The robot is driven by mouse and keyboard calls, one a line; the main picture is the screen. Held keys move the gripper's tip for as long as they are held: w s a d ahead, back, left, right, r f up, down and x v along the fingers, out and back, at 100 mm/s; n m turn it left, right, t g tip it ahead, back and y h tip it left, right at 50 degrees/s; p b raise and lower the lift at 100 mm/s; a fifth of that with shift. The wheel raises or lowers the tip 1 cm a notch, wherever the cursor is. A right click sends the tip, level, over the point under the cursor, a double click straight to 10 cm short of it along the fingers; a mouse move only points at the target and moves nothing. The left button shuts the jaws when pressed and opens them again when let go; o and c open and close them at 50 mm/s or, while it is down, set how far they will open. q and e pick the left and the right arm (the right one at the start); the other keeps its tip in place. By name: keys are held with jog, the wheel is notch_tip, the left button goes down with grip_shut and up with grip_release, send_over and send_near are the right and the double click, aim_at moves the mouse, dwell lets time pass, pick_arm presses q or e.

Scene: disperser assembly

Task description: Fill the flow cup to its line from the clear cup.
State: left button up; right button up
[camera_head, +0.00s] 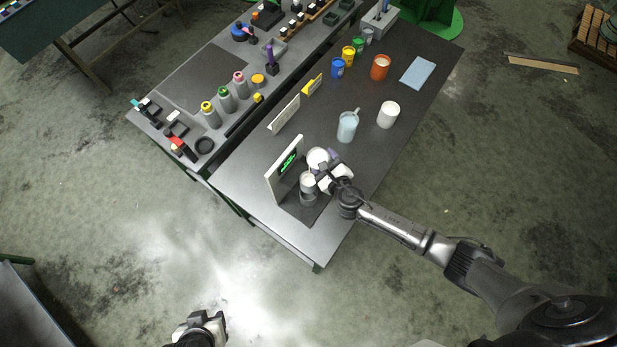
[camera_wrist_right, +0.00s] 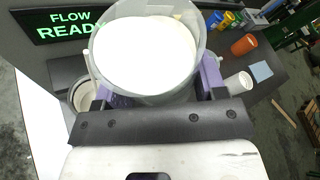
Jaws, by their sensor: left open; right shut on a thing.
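My right gripper (camera_head: 330,176) is shut on the clear cup (camera_head: 317,157). The right wrist view shows this cup (camera_wrist_right: 105,70) between the purple-padded fingers (camera_wrist_right: 150,90), with much white liquid inside. The flow cup (camera_head: 308,190) is a grey cylinder on a dark base, right in front of the upright display panel. In the right wrist view the flow cup (camera_wrist_right: 80,106) shows its round rim, partly hidden by the held cup and the gripper; its fill line is not visible. My left gripper (camera_head: 205,327) is open and empty, low over the floor, away from the table.
The display panel (camera_head: 285,172) reads "FLOW READY" in the right wrist view (camera_wrist_right: 62,22). A bluish jug (camera_head: 347,128), a white cup (camera_head: 388,115), an orange cup (camera_head: 380,68) and a blue cloth (camera_head: 418,73) stand or lie farther back. Bottles line the side bench.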

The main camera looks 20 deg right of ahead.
dwell(0.4)
jog(key=shift+n+b, duration=0.3)
dwell(0.3)
dwell(0.7)
jog(key=shift+n+b, duration=0.3)
jog(key=shift+b, duration=0.25)
jog(key=shift+f+t+b, duration=0.15)
jog(key=shift+t+b, duration=0.15)
jog(key=shift+b, duration=0.05)
dwell(0.4)
jog(key=shift+d+f+n+h+b, duration=0.1)
jog(key=shift+n+h+b, duration=0.25)
jog(key=shift+n+h, duration=0.05)
dwell(0.4)
jog(key=shift+f+b, duration=0.15)
jog(key=shift+b, duration=0.3)
dwell(0.4)
jog(key=shift+n+t, duration=0.3)
jog(key=shift+n, duration=0.1)
jog(key=shift+f+b, duration=0.15)
jog(key=shift+b, duration=0.45)
dwell(0.4)
